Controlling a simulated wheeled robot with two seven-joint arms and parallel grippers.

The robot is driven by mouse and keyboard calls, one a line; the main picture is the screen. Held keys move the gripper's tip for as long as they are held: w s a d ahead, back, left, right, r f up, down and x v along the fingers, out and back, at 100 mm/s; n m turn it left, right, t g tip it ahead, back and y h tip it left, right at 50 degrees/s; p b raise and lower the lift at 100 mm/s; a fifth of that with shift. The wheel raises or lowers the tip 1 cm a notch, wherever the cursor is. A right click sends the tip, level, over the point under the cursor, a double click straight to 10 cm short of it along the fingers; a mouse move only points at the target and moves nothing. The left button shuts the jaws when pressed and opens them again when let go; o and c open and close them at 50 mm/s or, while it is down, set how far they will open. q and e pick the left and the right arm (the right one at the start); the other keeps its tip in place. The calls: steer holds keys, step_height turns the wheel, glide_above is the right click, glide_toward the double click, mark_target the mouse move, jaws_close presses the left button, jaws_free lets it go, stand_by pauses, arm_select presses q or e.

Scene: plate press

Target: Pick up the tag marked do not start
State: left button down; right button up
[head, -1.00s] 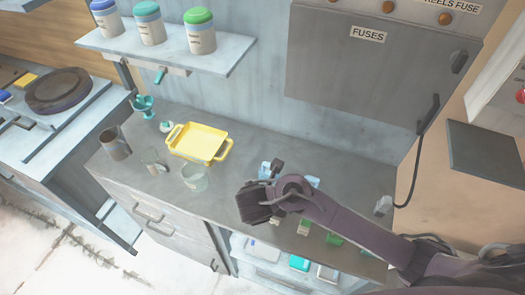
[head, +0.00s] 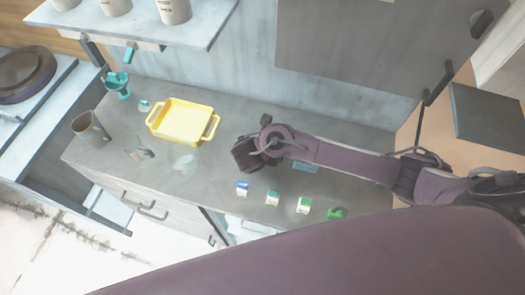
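I cannot make out any tag marked do not start; no such lettering is readable. Several small blocks with coloured tops lie in a row on the grey counter (head: 225,215): a blue and white one (head: 242,188), a teal and white one (head: 272,198), a green and white one (head: 304,205) and a green one (head: 337,213). Their markings are too small to read. My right gripper (head: 243,157) is above the counter, to the back of the row and right of the yellow tray. Its fingers are too dark to tell open from shut. My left gripper is not in view.
A light blue item (head: 305,166) is partly hidden by my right arm. A shelf (head: 205,32) overhangs the back.

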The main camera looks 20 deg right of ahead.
steer(key=shift+s, duration=0.15)
steer(key=shift+c, duration=0.4)
steer(key=c, duration=1)
steer(key=shift+r, duration=0.1)
